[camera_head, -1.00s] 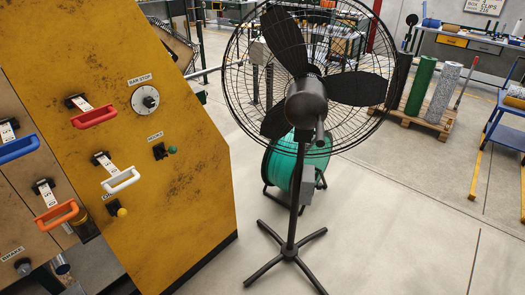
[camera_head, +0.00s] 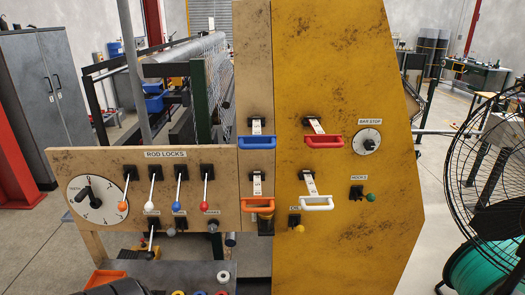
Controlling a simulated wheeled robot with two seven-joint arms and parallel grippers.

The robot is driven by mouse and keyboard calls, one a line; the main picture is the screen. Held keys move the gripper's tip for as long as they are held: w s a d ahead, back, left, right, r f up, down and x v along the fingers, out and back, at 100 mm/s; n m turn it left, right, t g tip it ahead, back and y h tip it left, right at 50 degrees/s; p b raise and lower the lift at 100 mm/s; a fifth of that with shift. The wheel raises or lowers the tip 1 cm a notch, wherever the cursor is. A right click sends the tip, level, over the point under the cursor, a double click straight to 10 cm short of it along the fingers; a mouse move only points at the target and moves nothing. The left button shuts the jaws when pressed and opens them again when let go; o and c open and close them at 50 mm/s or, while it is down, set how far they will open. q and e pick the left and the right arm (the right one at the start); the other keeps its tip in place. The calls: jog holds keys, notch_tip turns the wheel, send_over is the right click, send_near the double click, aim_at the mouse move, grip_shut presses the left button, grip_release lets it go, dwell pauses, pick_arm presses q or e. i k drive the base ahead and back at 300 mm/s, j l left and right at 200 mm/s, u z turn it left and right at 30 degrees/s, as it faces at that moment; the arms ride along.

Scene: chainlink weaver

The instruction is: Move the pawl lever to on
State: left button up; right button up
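A lever panel (camera_head: 110,165) labelled ROD LOCKS fills the left middle of the head view. The small labels over these are too small to read, so I cannot tell which control is the pawl lever. On the yellow panel (camera_head: 375,245) to the right are a green-knobbed lever (camera_head: 370,197) under a label like HOOKS, and a yellow-knobbed one (camera_head: 299,228). Neither gripper shows.
Blue (camera_head: 257,142), red (camera_head: 323,141), orange (camera_head: 257,205) and white (camera_head: 316,203) handles stick out from the panels. A BAR STOP dial (camera_head: 367,142) and a pointer dial (camera_head: 95,199) flank them. A fan (camera_head: 488,165) stands at right; a grey bench (camera_head: 200,270) lies below.

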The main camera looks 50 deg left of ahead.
aim_at(172, 232)
jog(key=u, duration=2.2)
